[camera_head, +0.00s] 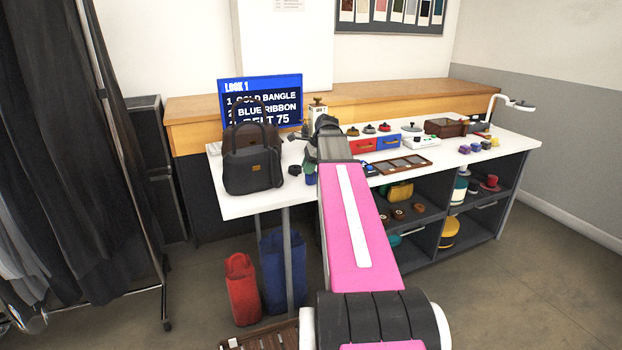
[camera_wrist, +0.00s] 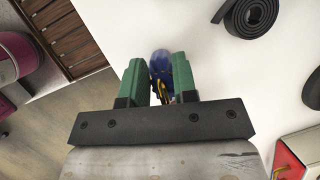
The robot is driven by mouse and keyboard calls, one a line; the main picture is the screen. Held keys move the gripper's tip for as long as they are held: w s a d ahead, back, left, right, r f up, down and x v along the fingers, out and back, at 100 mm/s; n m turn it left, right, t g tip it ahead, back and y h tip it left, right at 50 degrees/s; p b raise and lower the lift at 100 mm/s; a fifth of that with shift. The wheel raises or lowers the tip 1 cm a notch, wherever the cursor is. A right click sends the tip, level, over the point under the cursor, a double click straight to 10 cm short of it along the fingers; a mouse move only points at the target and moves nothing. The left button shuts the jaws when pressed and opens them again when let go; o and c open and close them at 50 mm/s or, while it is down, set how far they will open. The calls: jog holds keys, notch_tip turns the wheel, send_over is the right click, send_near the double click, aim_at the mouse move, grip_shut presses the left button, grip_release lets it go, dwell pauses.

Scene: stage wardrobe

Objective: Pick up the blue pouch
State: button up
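The small dark-blue pouch (camera_wrist: 161,65) is between the two green fingers of my gripper (camera_wrist: 160,80) in the wrist view. Its blue body fills the gap and appears to touch both fingers, and its rounded end sticks out slightly past the tips. Something thin and yellow shows at its near end. In the head view the pouch is a small blue patch (camera_head: 311,179) near the front edge of the white table (camera_head: 260,204). My arm hides most of the gripper there. Whether the pouch still touches the table is not clear.
A coiled black belt (camera_wrist: 252,14) lies close by on the table. A black handbag (camera_head: 252,170) stands left of my gripper. A red case (camera_head: 362,146), a blue case (camera_head: 388,142) and a slotted tray (camera_head: 403,164) are to the right. Red (camera_head: 242,288) and blue (camera_head: 284,270) bags stand below.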

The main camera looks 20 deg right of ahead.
jog(key=shift+c, duration=0.6)
jog(key=shift+r, duration=0.1)
grip_shut()
jog(key=shift+r, duration=0.55)
notch_tip(320, 180, up, 2)
jog(key=shift+r, duration=0.2)
jog(key=s+a+r, duration=0.2)
jog(key=a+r, duration=0.5)
jog(key=a, duration=0.4)
jog(key=shift+s+a+r, duration=0.15)
jog(key=shift+s+a, duration=0.05)
jog(key=shift+s, duration=0.1)
